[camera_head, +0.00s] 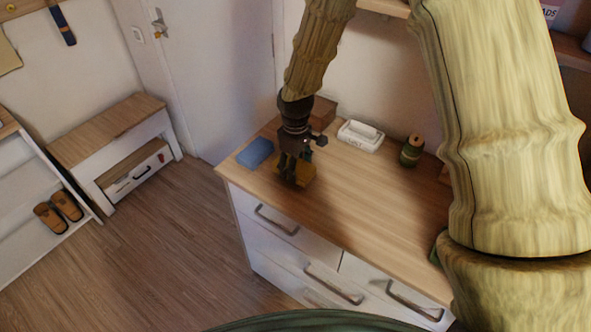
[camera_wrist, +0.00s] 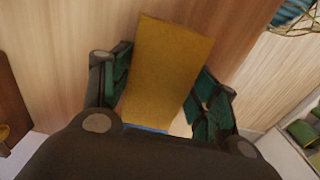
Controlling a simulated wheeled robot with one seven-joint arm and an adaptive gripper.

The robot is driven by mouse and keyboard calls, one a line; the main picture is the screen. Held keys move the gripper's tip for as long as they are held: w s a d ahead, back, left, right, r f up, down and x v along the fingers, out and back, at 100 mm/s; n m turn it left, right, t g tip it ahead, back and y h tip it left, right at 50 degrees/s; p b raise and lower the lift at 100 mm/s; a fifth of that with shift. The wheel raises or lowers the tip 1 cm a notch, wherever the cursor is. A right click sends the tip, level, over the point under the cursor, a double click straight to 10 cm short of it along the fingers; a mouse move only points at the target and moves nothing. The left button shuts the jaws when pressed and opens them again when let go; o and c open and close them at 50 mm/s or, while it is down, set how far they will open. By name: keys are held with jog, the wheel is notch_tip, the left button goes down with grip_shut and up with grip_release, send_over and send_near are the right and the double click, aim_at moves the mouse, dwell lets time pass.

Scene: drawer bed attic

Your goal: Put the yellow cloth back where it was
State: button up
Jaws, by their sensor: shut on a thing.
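The yellow cloth (camera_head: 304,179) is a folded, mustard-coloured flat piece at the left end of the wooden dresser top (camera_head: 350,205). My gripper (camera_head: 289,180) points down over it, shut on it. In the wrist view the cloth (camera_wrist: 168,70) stretches between the two green-padded fingers of my gripper (camera_wrist: 165,85) and beyond them. The head view does not clearly show whether the cloth touches the dresser top. The gripper hides part of the cloth.
A blue folded item (camera_head: 255,152) lies just left of my gripper. A brown box (camera_head: 322,111) and a white box (camera_head: 361,136) stand behind, with a dark green spool-like item (camera_head: 412,150) to the right. The front middle of the dresser top is clear. Its drawers (camera_head: 290,228) look closed.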

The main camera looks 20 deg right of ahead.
jog(key=shift+f+p, duration=0.35)
jog(key=shift+f, duration=0.9)
jog(key=o, duration=1.1)
jog(key=shift+r+b, duration=1.5)
jog(key=shift+r, duration=4.5)
